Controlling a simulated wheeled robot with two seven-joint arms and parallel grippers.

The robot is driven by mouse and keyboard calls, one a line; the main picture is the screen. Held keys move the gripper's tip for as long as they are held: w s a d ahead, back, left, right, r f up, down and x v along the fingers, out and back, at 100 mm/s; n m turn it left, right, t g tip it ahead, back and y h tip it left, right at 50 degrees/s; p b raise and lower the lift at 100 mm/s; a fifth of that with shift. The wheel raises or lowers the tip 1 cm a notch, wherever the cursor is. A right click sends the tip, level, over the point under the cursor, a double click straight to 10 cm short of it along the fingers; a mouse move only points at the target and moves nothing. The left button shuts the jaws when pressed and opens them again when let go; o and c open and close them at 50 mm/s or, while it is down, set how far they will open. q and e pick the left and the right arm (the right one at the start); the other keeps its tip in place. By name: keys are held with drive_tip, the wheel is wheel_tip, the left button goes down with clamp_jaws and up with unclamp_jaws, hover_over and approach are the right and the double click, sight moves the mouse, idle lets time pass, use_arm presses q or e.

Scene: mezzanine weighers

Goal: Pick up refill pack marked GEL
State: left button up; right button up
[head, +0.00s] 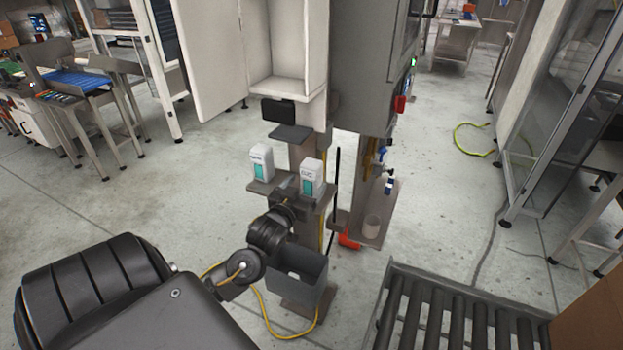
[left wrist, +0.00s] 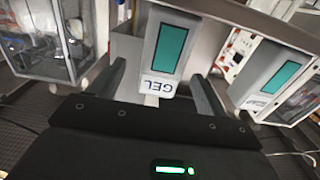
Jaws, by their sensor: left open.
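The refill pack marked GEL (head: 312,178) is white with a teal panel and stands upright at the right of a small grey shelf (head: 262,187). In the left wrist view the GEL pack (left wrist: 166,50) appears upside down, its label readable. My left gripper (head: 291,186) is open, just in front of the pack. In the left wrist view the fingers of my left gripper (left wrist: 160,80) lie to either side of the pack's label end, with no clear contact. A similar second pack (head: 262,162) stands to the left on the shelf; it also shows in the wrist view (left wrist: 277,82). My right gripper is out of view.
A grey open bin (head: 300,282) stands below the shelf. A dark screen (head: 278,111) is mounted above it. A roller conveyor (head: 455,312) lies at the front right. Open floor lies left of the post.

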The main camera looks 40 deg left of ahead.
sight(308, 181)
use_arm(q)
drive_tip(key=p+x, duration=0.1)
drive_tip(key=x, duration=0.4)
drive_tip(key=shift+a+f, duration=0.1)
drive_tip(key=shift+a, duration=0.05)
drive_tip(key=shift+c, duration=0.2)
drive_tip(key=c, duration=1.2)
